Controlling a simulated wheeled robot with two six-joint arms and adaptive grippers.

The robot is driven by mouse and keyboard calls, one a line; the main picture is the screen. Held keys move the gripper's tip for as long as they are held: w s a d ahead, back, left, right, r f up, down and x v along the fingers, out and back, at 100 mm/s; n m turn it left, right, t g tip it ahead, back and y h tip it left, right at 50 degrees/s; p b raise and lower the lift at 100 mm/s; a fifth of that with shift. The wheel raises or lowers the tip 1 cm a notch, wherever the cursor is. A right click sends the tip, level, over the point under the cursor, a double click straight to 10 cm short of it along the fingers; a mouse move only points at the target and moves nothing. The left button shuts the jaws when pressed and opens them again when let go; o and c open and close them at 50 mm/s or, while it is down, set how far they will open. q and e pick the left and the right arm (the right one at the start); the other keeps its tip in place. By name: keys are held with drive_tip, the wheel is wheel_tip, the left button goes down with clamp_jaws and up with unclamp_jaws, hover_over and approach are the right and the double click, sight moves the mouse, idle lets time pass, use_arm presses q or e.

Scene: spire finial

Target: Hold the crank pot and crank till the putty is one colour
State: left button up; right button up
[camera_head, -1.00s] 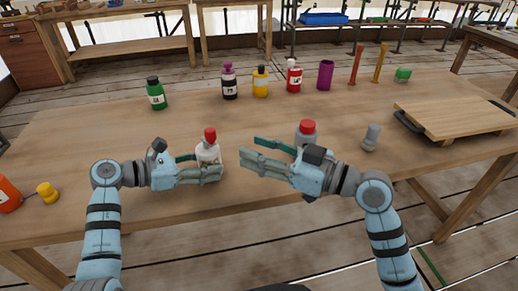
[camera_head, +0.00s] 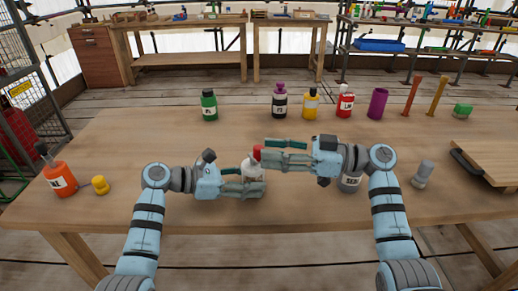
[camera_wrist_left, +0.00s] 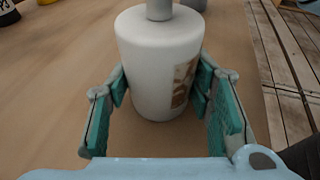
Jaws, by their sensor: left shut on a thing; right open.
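A white bottle (camera_head: 252,170) with a red cap (camera_head: 257,152) stands near the table's front edge. My left gripper (camera_head: 254,187) is shut around its lower body. In the left wrist view the bottle (camera_wrist_left: 158,70) has a brownish label and a grey neck, with a finger on each side. My right gripper (camera_head: 267,151) is open at the height of the red cap, its fingertips beside or around it; I cannot tell whether they touch. I see no crank handle and no putty; the white walls hide any contents.
A grey labelled bottle (camera_head: 349,183) stands partly behind my right gripper. A grey knobbed piece (camera_head: 423,173) is to the right, near a wooden board (camera_head: 495,160). Several bottles line the back.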

sight(258, 147)
drive_tip(key=a, duration=0.4)
drive_tip(key=shift+w, duration=0.4)
drive_tip(key=shift+d, duration=0.1)
clamp_jaws()
drive_tip(key=shift+f+m+t, duration=0.1)
drive_tip(key=shift+m+t, duration=0.2)
drive_tip(key=shift+t, duration=0.1)
drive_tip(key=shift+s+a+m+t+h, duration=0.15)
drive_tip(key=shift+m+t+h, duration=0.2)
drive_tip(key=shift+m+t, duration=0.4)
drive_tip(key=shift+s+a+m+t+h, duration=0.15)
drive_tip(key=shift+m+t+h, duration=0.25)
drive_tip(key=shift+t, duration=0.65)
drive_tip(key=shift+a+m+t+h, duration=0.15)
drive_tip(key=shift+m+t+h, duration=0.55)
drive_tip(key=shift+t, duration=0.25)
drive_tip(key=shift+a+m+t+h, duration=0.1)
drive_tip(key=shift+m+t+h, duration=0.35)
drive_tip(key=shift+m+t, duration=0.4)
drive_tip(key=shift+w+t, duration=0.1)
drive_tip(key=shift+t, duration=0.2)
unclamp_jaws()
